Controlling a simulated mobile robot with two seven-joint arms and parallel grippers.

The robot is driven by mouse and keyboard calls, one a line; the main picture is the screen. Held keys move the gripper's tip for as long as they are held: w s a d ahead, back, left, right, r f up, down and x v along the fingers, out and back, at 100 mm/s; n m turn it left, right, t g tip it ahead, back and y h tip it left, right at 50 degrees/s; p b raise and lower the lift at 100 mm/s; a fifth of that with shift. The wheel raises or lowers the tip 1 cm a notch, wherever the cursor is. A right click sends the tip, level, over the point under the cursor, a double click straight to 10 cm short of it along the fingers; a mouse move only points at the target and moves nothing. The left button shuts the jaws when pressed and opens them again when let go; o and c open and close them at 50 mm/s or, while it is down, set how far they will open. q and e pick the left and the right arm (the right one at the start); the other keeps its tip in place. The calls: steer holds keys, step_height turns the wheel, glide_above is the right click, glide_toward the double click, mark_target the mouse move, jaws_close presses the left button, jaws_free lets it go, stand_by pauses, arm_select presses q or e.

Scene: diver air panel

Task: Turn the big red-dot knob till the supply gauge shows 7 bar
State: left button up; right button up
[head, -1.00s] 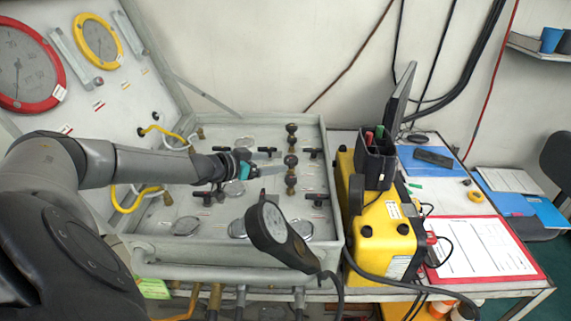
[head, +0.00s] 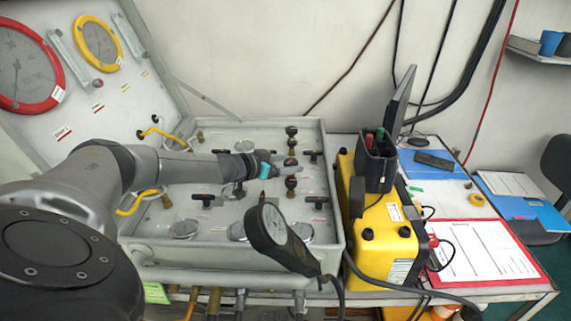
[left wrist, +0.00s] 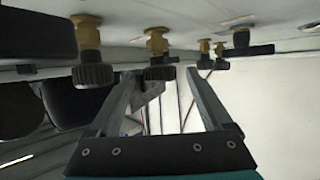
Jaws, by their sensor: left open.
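Black knobs on brass stems stand in a column on the grey panel (head: 190,262): a far one (head: 291,131), a middle one (head: 290,162) and a near one (head: 291,184). My left gripper (head: 279,161) is open at the middle of this column, its fingers hard to make out in the head view. In the left wrist view a black knob with a brass stem (left wrist: 160,72) shows between the open fingertips (left wrist: 160,78); contact cannot be told. I see no red dot. A black-cased gauge (head: 272,226) stands at the panel's front; its reading is too small to tell. My right gripper is out of view.
Red-rimmed (head: 22,65) and yellow-rimmed (head: 98,43) gauges sit on the raised lid. Several black T-handles, one at the near right (head: 316,201), surround the knobs. A yellow case (head: 385,240) stands right of the panel. A red-edged clipboard (head: 485,252) lies on the table.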

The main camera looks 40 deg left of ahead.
arm_select(q)
steer(key=shift+c, duration=0.2)
jaws_close()
stand_by(0.6)
steer(key=shift+w, duration=0.1)
steer(key=shift+a+f+m+g+h+b, duration=0.1)
steer(key=shift+a+m+g+h+b, duration=0.1)
steer(key=shift+m+h+b, duration=0.5)
steer(key=shift+a+m+g+h+b, duration=0.1)
steer(key=shift+m+g+h+b, duration=0.1)
steer(key=shift+m+h+b, duration=0.5)
steer(key=shift+a+f+m+h+b, duration=0.1)
steer(key=shift+m+h+b, duration=0.3)
steer(key=shift+h+b, duration=0.25)
steer(key=m+g+h+b, duration=0.1)
steer(key=m+h+b, duration=0.1)
steer(key=b, duration=0.5)
steer(key=shift+w+a, duration=0.1)
steer(key=shift+w, duration=0.05)
steer(key=shift+m+g+h+b, duration=0.3)
steer(key=shift+g+h+b, duration=0.1)
steer(key=shift+b, duration=0.8)
